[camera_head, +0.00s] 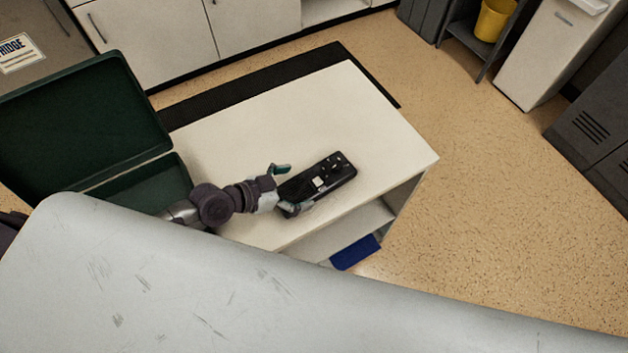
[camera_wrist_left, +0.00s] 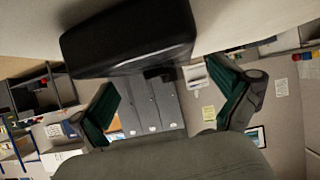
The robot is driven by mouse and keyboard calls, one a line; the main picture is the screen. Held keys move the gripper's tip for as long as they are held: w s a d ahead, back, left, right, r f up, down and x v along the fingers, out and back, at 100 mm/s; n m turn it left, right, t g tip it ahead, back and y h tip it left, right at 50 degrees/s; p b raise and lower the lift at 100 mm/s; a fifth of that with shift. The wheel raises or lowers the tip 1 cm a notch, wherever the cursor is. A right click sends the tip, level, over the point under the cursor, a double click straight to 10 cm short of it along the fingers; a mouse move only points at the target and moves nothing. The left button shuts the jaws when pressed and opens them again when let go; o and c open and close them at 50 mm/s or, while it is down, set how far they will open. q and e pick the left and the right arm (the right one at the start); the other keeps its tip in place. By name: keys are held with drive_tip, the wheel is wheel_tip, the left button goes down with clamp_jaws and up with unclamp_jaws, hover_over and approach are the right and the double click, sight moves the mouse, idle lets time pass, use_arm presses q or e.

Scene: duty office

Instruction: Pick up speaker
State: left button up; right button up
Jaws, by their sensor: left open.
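The speaker (camera_head: 325,178) is a black, oblong block lying on the white table top, near its front edge. My left gripper (camera_head: 287,189) is open at the speaker's left end, with one finger on the far side and one on the near side. In the left wrist view the speaker (camera_wrist_left: 130,38) shows as a dark block beyond the open fingers of my left gripper (camera_wrist_left: 168,108). I cannot tell whether a finger touches it. My right gripper does not show in either view.
The white table (camera_head: 385,130) has clear room behind and right of the speaker. An open dark green case (camera_head: 85,120) stands at its left. A blue object (camera_head: 355,252) shows low by the table's shelf. A large grey surface of mine fills the foreground.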

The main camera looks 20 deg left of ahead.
sight(309, 183)
use_arm(q)
drive_tip(key=x, duration=0.4)
drive_tip(key=shift+w+f, duration=0.1)
drive_tip(key=shift+w, duration=0.05)
drive_tip(key=c, duration=1.5)
drive_tip(key=shift+p, duration=0.3)
drive_tip(key=shift+c, duration=0.3)
